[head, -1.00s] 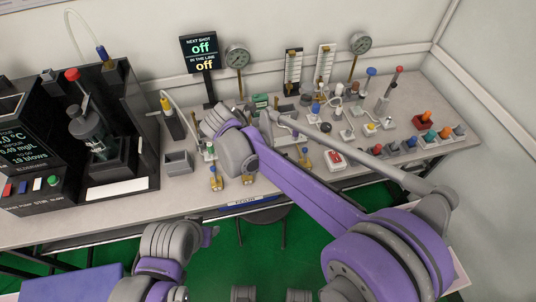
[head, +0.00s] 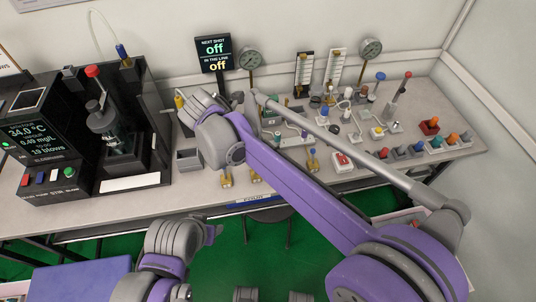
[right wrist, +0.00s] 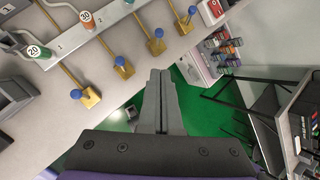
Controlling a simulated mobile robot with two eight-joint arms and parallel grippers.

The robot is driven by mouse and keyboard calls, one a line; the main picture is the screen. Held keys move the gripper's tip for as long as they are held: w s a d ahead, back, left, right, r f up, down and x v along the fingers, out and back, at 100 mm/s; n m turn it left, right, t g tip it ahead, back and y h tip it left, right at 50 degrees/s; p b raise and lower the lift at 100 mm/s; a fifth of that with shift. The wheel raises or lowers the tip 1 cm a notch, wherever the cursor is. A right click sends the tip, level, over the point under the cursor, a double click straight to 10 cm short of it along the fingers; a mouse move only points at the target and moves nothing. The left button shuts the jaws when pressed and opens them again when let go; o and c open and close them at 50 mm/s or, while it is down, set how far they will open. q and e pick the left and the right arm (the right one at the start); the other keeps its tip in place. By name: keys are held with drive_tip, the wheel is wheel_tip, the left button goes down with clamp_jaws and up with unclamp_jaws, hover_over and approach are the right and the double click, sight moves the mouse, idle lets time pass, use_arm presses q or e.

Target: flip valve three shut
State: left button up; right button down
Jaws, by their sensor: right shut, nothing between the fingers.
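A row of valves with blue ball-ended levers on brass bases stands along the bench front. In the right wrist view several show, with blue balls at the left valve (right wrist: 76,94), the second (right wrist: 119,61), the third (right wrist: 159,33) and the far right (right wrist: 192,10). I see no valve numbers. In the head view brass bases (head: 226,180) show below my right wrist, partly hidden by the arm. My right gripper (right wrist: 160,73) is shut and empty, its tips near the bench's front edge, apart from the levers. My left gripper (head: 212,233) is low before the bench; its jaws are unclear.
A black tester (head: 40,150) stands left. The screen (head: 214,53) reads off. Red switch box (head: 341,160) and coloured knobs (head: 435,142) stand right.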

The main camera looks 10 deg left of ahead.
drive_tip(key=v, duration=0.4)
drive_tip(key=shift+w, duration=0.2)
drive_tip(key=shift+d, duration=0.1)
drive_tip(key=s+d+m+y+p, duration=0.1)
drive_tip(key=s+d+m+p, duration=0.1)
drive_tip(key=d+m, duration=0.5)
drive_tip(key=s+d+m+y+p, duration=0.1)
drive_tip(key=s+d+m+y, duration=0.15)
drive_tip(key=d+m, duration=0.45)
drive_tip(key=s+d+f+m+t+y+p, duration=0.2)
drive_tip(key=s+d+m, duration=1)
drive_tip(key=m, duration=0.6)
drive_tip(key=shift+s+d+f+p, duration=0.35)
drive_tip(key=shift+f+p, duration=0.3)
drive_tip(key=shift+f, duration=0.2)
